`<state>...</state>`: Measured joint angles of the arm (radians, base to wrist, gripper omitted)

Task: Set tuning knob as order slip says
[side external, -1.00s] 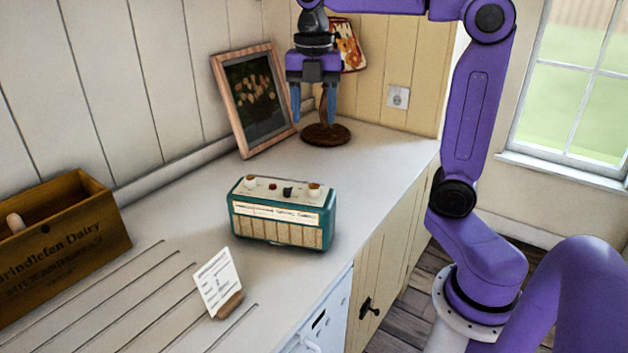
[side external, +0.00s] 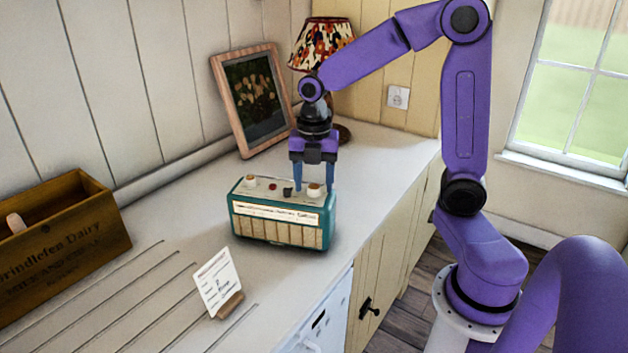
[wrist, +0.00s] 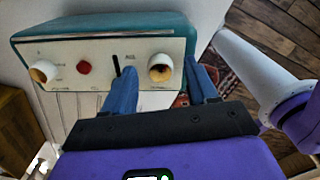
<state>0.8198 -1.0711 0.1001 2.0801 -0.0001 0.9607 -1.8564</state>
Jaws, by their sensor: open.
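A teal radio (side external: 281,232) stands on the counter, its cream control panel (wrist: 100,62) facing up. On the panel are a white knob (wrist: 42,72) at the left, a red button (wrist: 84,67), a black lever or slot, and a second pale knob (wrist: 160,67) at the right. The small printing by the knobs is unreadable. My gripper (side external: 315,188) points down, open, over the radio's right end. In the wrist view its blue fingers (wrist: 162,70) lie either side of the right knob; contact cannot be told. The order slip (side external: 217,283) leans in a wooden holder; its writing is unreadable.
A wooden crate (side external: 60,245) stands at the left. A framed picture (side external: 253,97) and a lamp (side external: 320,45) stand behind the radio. Bare counter (side external: 185,215) lies left of the radio, and the counter's front edge is close on its right.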

